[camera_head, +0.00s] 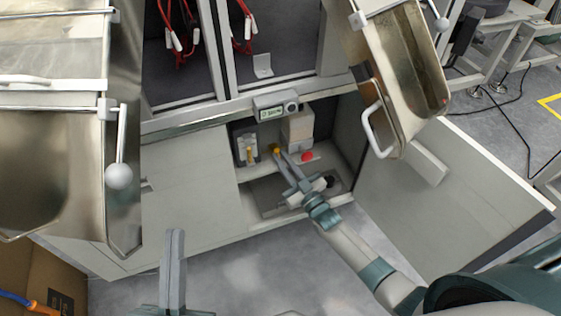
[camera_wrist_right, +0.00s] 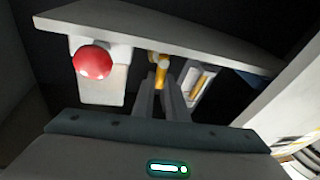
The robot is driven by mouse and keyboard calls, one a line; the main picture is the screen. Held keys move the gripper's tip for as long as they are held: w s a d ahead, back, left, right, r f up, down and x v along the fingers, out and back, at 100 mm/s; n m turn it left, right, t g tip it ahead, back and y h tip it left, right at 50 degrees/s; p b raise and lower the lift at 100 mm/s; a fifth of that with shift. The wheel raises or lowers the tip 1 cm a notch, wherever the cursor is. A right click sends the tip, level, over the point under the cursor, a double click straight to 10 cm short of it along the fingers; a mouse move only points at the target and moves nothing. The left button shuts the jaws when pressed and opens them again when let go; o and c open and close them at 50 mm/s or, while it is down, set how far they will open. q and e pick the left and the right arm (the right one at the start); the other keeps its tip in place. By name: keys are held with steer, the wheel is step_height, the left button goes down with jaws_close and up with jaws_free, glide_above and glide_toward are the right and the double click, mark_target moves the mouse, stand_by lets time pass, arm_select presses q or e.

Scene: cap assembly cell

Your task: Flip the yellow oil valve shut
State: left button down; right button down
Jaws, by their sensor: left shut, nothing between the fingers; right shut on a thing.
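The yellow oil valve (camera_head: 276,149) is inside the open lower cabinet, near the back. In the right wrist view the yellow valve (camera_wrist_right: 159,61) stands upright at the fingertips. My right gripper (camera_head: 281,158) reaches into the cabinet and is shut on the valve; its fingers (camera_wrist_right: 161,84) lie on either side of the yellow part. The fingers hide the valve's lower end.
A red round knob (camera_head: 307,156) sits right of the valve; it also shows in the wrist view (camera_wrist_right: 92,62). A small box with a yellow part (camera_head: 247,150) stands to the left. The open cabinet door (camera_head: 450,195) is at the right. Metal hoppers hang on both sides.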

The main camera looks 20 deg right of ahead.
arm_select(q)
steer(key=shift+a+r+t, duration=0.2)
steer(key=shift+r+t, duration=0.2)
arm_select(e)
steer(key=shift+d+f+m+h, duration=0.1)
steer(key=shift+d+m+h, duration=0.15)
steer(key=shift+m, duration=0.75)
steer(key=c, duration=1.8)
jaws_free()
steer(key=shift+o, duration=0.2)
steer(key=shift+s, duration=0.1)
